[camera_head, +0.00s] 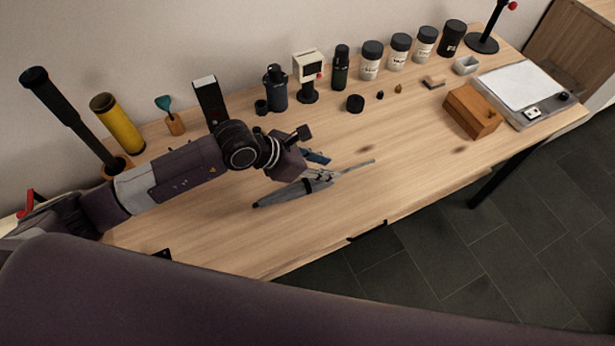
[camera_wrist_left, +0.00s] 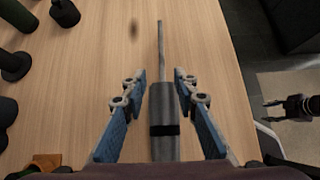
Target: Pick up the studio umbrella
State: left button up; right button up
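The studio umbrella (camera_head: 290,193) is folded, long and grey with a dark band and a thin shaft. It lies on the wooden table (camera_head: 225,240) near the front edge, shaft pointing right in the head view. My left gripper (camera_head: 322,171) is open and low over it. In the left wrist view, the umbrella (camera_wrist_left: 163,105) runs between the two blue fingers of the gripper (camera_wrist_left: 160,74), with a gap on both sides. Whether it rests fully on the table is hard to tell. A dark pronged part at the right, possibly my right gripper (camera_wrist_left: 272,104), is small and unclear.
Several bottles and jars (camera_head: 371,60) stand along the back. A yellow cylinder (camera_head: 117,122) and a tall black rod (camera_head: 70,115) stand at the left. A wooden box (camera_head: 472,111) and a white-topped device (camera_head: 520,92) sit at the right. The table between is mostly clear.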

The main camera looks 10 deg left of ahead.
aim_at(341, 172)
pick_arm(q)
jog(key=x, duration=0.3)
jog(key=shift+s+d+p, duration=0.15)
jog(key=shift+s+p, duration=0.15)
jog(key=x, duration=0.2)
jog(key=shift+w+f, duration=0.2)
jog(key=shift+w, duration=0.1)
jog(key=shift+d, duration=0.1)
grip_shut()
jog(key=shift+s+f, duration=0.1)
pick_arm(e)
jog(key=shift+s+a+r, duration=0.15)
jog(key=shift+s+r, duration=0.25)
jog(key=shift+s, duration=0.35)
